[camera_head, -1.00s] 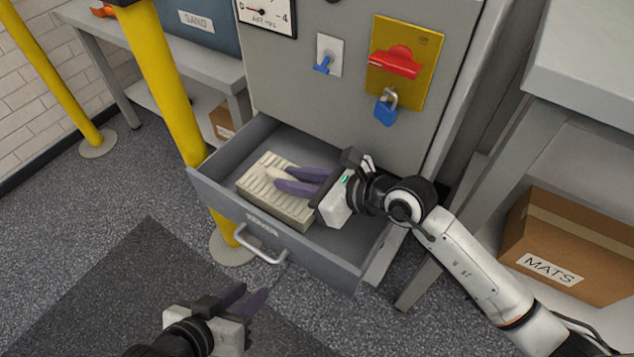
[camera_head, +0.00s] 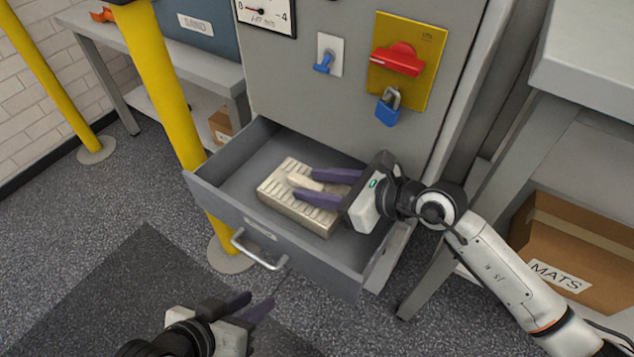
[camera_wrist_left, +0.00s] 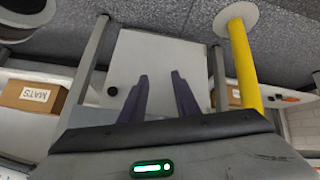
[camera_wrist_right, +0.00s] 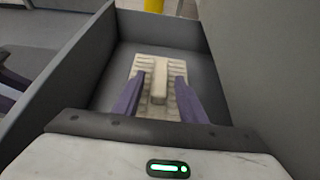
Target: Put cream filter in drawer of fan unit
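The cream filter (camera_head: 299,213) is a ribbed block with a raised bar along its top. It lies inside the open grey drawer (camera_head: 325,272) of the fan unit (camera_head: 300,90). In the right wrist view the filter (camera_wrist_right: 158,82) appears flat in the drawer. My right gripper (camera_head: 310,186) is over the filter with its purple fingers on either side of the bar. The right wrist view shows gaps between the fingers and the bar, so this gripper is open. My left gripper (camera_head: 251,302) is open and empty, in front of the drawer and low.
A yellow post (camera_head: 165,90) stands close to the drawer's left side. A red switch (camera_head: 398,59) and a blue padlock (camera_head: 388,108) are on the unit's face above. A bench with a MATS box (camera_head: 575,255) is at right. Floor in front is clear.

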